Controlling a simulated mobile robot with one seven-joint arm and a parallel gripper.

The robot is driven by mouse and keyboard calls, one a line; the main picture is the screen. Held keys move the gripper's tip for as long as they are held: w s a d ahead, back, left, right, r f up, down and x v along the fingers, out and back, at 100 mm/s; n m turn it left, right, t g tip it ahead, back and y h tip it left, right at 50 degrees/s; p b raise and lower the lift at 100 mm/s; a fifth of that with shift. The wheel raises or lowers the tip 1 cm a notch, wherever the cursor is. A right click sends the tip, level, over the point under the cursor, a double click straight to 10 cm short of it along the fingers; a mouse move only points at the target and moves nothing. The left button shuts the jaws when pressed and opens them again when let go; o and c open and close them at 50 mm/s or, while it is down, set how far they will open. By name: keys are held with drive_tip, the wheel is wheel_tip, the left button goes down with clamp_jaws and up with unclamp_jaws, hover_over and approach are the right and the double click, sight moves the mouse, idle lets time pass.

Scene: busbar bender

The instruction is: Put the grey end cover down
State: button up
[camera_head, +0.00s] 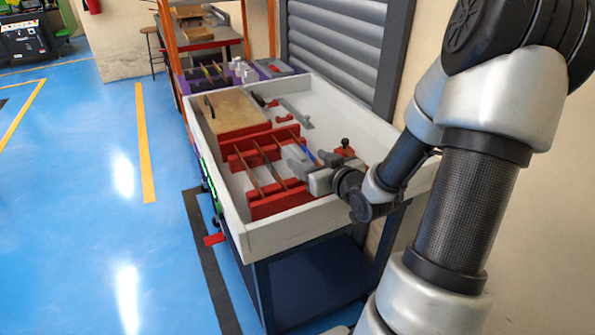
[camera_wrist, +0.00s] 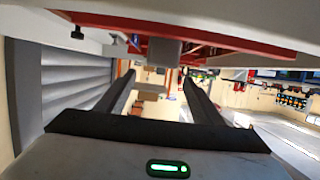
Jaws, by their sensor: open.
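A small grey block, which looks like the grey end cover (camera_wrist: 166,52), shows in the wrist view against the red rack (camera_wrist: 225,44), above and between my fingers. In the head view a grey piece (camera_head: 294,153) that may be the same cover sits at the right end of the red rack (camera_head: 262,208), close by my gripper (camera_head: 306,172). My gripper reaches in low from the right. In the wrist view its two dark fingers (camera_wrist: 158,88) are spread apart, with no part visibly clamped between them. I cannot tell whether the cover touches a finger.
The rack stands in a white-walled tray (camera_head: 290,237) on a dark bench, with thin bars across it. A wooden board (camera_head: 226,106) on a red base, a blue item (camera_head: 309,155) and a black knob (camera_head: 345,142) are nearby. Grey shutters (camera_head: 335,40) stand behind.

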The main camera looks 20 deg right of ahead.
sight(300, 154)
drive_tip(key=shift+x, duration=0.85)
drive_tip(key=b+x, duration=0.2)
drive_tip(key=x, duration=0.3)
drive_tip(key=shift+w+f+b, duration=0.1)
drive_tip(key=shift+b, duration=0.2)
drive_tip(key=shift+w, duration=0.35)
drive_tip(key=c, duration=1.3)
